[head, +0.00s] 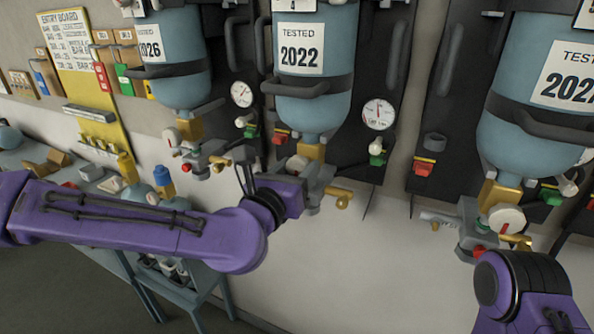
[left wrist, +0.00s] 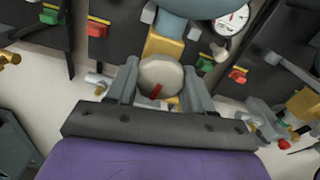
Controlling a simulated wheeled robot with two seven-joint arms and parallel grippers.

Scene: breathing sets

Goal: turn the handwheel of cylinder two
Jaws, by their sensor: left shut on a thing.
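The middle blue cylinder (head: 315,108), with a "TESTED 2022" label, hangs upside down on a dark backplate. Under its brass neck (head: 311,152) is a pale round handwheel (head: 296,163), mostly hidden in the head view by my gripper. In the head view the left gripper (head: 306,186) reaches the valve from the left. My right gripper does not show; only a purple arm part is at lower right.
Cylinders with similar valves hang at left (head: 180,70) and right (head: 535,150). A round gauge (head: 378,114) and a green clip (head: 377,158) are right of the middle cylinder. A blue-grey bench (head: 200,285) stands below my left arm. The wall below the middle valve is clear.

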